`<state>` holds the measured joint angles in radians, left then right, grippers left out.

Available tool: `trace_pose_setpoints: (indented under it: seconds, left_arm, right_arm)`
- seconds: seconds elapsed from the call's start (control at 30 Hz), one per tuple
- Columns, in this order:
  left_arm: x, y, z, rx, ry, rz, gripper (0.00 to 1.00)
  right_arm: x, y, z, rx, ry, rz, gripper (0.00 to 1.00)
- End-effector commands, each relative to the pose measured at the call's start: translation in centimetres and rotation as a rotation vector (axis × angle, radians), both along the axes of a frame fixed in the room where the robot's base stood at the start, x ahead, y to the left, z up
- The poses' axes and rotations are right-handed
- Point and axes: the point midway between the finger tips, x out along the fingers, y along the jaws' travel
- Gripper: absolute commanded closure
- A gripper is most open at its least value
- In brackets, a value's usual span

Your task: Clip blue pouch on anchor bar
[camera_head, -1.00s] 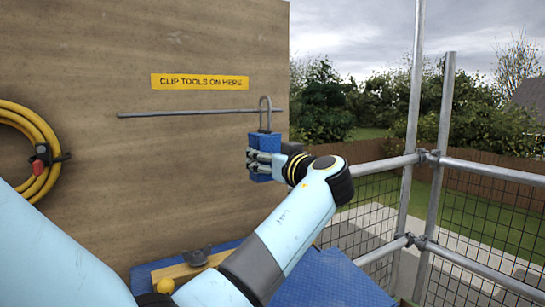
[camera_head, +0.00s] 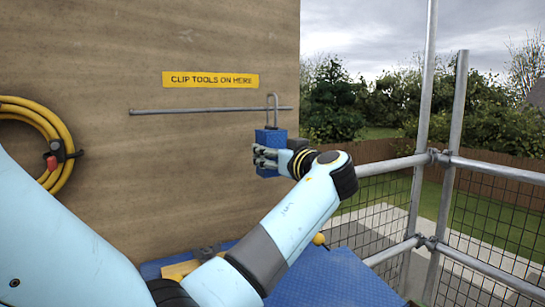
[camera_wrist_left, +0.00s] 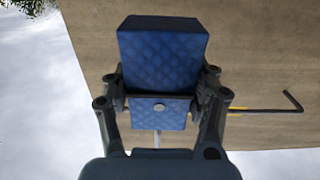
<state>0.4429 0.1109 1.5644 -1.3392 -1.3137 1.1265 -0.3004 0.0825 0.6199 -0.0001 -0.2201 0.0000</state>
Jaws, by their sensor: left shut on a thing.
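The blue quilted pouch (camera_head: 268,138) is held upright in front of the plywood board, with its grey hooped clip (camera_head: 272,102) pointing up. My left gripper (camera_head: 263,158) is shut on the pouch. In the left wrist view the pouch (camera_wrist_left: 160,60) sits between the fingers (camera_wrist_left: 160,103). The anchor bar (camera_head: 200,111) is a thin grey horizontal rod under the yellow sign. The clip overlaps the bar near its right end in the head view; I cannot tell whether it is around the bar or only in front of it. My right gripper is not in view.
The yellow sign (camera_head: 210,80) reads "CLIP TOOLS ON HERE". A coiled yellow hose (camera_head: 68,165) hangs at the left of the plywood board (camera_head: 100,60). A blue surface (camera_head: 335,280) lies below my arm. Scaffold tubes (camera_head: 450,150) and mesh stand at right.

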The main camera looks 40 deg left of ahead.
Motion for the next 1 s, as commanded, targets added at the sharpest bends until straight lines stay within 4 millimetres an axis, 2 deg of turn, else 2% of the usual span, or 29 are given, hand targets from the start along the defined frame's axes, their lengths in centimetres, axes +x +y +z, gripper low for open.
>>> trace_pose_setpoints:
  seconds: [0.33, 0.73, 1.0]
  left_arm:
    - [0.0, 0.1, 0.1, 0.002, -0.002, 0.0, 0.9]
    - [0.4, 1.3, 0.0, 0.002, -0.002, 0.0, 0.9]
    - [0.4, 1.5, 0.1, 0.002, -0.002, 0.0, 0.9]
  right_arm:
    - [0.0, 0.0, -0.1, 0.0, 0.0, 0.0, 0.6]
    - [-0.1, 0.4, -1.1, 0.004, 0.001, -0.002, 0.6]
    - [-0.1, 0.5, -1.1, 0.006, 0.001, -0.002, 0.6]
